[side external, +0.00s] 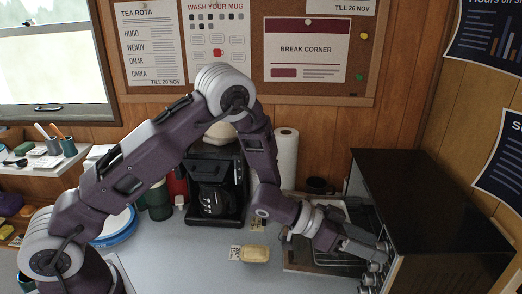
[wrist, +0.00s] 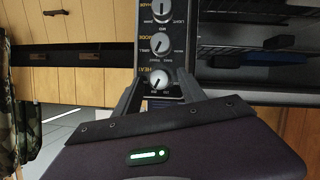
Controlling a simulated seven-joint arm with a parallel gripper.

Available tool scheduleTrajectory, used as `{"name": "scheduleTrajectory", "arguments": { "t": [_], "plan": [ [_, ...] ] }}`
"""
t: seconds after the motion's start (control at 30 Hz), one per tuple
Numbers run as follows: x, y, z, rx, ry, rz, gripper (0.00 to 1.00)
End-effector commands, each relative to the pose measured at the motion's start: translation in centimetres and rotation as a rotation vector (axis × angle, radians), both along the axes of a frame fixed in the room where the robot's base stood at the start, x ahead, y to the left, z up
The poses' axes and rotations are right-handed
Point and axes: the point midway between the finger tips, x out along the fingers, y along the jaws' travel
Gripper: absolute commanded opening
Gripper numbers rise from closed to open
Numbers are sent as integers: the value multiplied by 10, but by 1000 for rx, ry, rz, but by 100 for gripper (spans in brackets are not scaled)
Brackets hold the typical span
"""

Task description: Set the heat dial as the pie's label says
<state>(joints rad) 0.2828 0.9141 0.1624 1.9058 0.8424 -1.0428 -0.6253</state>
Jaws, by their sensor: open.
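The toaster oven (side external: 430,195) is a dark box on the right of the counter. Its control strip shows in the wrist view with several round dials in a row. The heat dial (wrist: 158,80), marked HEAT, is the lowest; its pointer line slants toward the lower left of the picture. My gripper (wrist: 160,88) is open, with a finger on each side of the heat dial; I cannot tell whether they touch it. In the side view my gripper (side external: 379,254) is at the oven's front. The pie (side external: 255,254) lies on the counter beside a small label card (side external: 235,253), whose writing is too small to read.
The mode dial (wrist: 160,44) sits just above the heat dial, with another dial (wrist: 162,8) beyond it. The oven front appears open, with wire racks (wrist: 240,50) inside. A coffee maker (side external: 214,190) and a paper roll (side external: 286,160) stand behind. The front counter is clear.

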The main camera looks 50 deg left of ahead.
Motion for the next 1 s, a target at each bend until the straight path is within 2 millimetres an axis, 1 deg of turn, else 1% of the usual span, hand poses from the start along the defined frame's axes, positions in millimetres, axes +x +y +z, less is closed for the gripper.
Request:
{"name": "scheduleTrajectory", "arguments": {
  "t": [0.1,0.27,0.47,0.63,0.77,0.83,1.0],
  "plan": [
    [-16,23,11,-11,11,7,48],
    [-41,53,27,-11,9,8,48],
    [-22,85,63,139,-41,147,48],
    [-19,118,93,251,-50,272,48],
    [-25,143,115,322,-39,365,48],
    [-31,156,126,357,-27,413,48],
    [-54,185,150,423,17,518,48]
  ]
}}
